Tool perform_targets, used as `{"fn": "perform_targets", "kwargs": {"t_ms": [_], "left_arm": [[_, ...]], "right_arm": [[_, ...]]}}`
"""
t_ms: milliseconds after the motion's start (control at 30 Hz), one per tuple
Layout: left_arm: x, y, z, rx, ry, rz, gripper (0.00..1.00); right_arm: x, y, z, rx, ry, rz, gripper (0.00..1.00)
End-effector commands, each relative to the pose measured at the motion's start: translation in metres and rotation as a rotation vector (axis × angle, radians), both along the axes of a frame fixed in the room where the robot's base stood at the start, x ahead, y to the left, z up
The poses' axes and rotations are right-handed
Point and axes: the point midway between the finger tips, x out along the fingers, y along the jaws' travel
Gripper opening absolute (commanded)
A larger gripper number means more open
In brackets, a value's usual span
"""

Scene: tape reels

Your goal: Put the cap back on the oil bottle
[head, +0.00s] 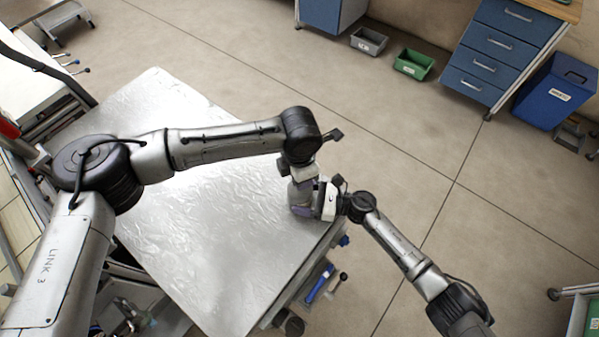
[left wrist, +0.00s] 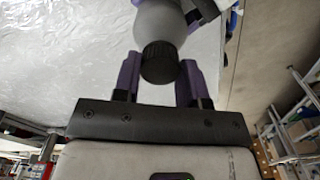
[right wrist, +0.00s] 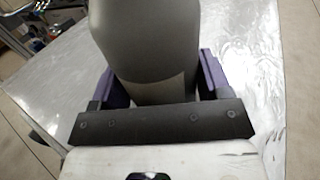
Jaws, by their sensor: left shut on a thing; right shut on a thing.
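The grey oil bottle (head: 302,192) stands at the right corner of the metal table (head: 190,240). My right gripper (head: 308,208) is shut around its body from the side. In the right wrist view, the bottle (right wrist: 145,45) fills the space between the purple fingers. My left gripper (left wrist: 160,80) points down over the bottle top and is shut on the black ribbed cap (left wrist: 160,63). In the left wrist view, the cap is in line with the grey bottle shoulder (left wrist: 160,22). The neck is hidden, so I cannot tell whether the cap is seated.
The table's right edge is close to the bottle. The tabletop left of it is clear. Blue and black tools (head: 320,283) hang beside the table's front edge. A green bin (head: 413,64), a grey bin (head: 368,41) and blue drawers (head: 500,50) stand farther back.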

Motion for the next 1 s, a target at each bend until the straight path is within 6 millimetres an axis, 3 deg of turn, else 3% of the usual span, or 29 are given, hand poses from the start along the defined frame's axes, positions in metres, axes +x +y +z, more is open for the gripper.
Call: {"fn": "perform_targets", "kwargs": {"t_ms": [67,100,333,667,1000], "left_arm": [[0.000,-0.001,0.001,-0.002,0.000,0.000,0.17],[0.000,-0.001,0.001,-0.001,0.001,0.000,0.42],[0.000,0.000,0.000,0.000,0.000,0.002,0.64],[0.000,0.000,0.003,0.000,0.000,0.003,0.64],[0.000,0.000,0.036,-0.001,-0.001,0.002,0.64]], "right_arm": [[0.000,0.000,-0.001,-0.002,0.002,0.000,0.04],[0.000,0.000,-0.001,-0.001,0.002,0.000,0.04],[0.000,0.000,-0.001,-0.001,0.002,0.000,0.04],[-0.001,0.000,-0.001,-0.001,0.002,0.001,0.04],[-0.001,0.000,-0.001,-0.001,0.002,0.001,0.04]]}}
